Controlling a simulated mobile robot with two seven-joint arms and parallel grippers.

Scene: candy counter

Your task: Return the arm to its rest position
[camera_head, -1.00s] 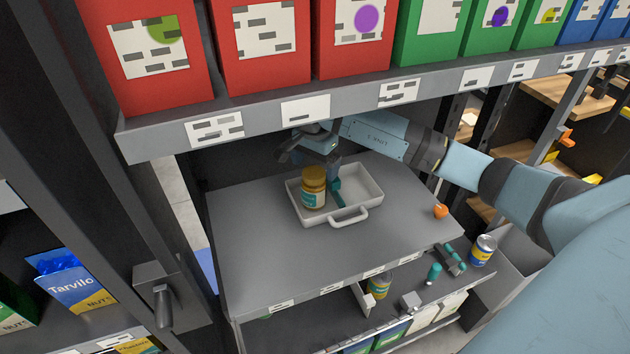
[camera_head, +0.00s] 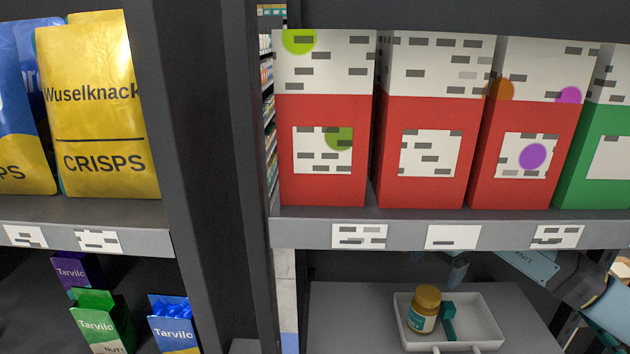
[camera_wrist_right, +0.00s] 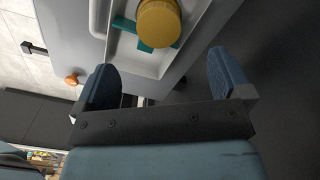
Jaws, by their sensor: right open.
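My right arm (camera_head: 540,266) comes in from the right under the shelf with the red boxes, and the shelf edge hides part of it. My right gripper (camera_head: 457,270) shows only partly in the head view, above and behind the tray. In the right wrist view the right gripper (camera_wrist_right: 165,80) has its two blue fingers wide apart with nothing between them. A jar with a yellow lid (camera_head: 425,310) stands in a light tray (camera_head: 490,320) beside a teal object (camera_head: 448,318). The jar (camera_wrist_right: 160,22) is beyond the fingertips in the wrist view. My left gripper is not in view.
A grey shelf edge (camera_head: 400,235) with price labels runs just above the arm. Red and white boxes (camera_head: 420,150) stand on it. A dark upright post (camera_head: 205,160) is left of the tray. Yellow crisp bags (camera_head: 95,110) stand at the left. An orange item (camera_wrist_right: 72,79) lies near the counter's edge.

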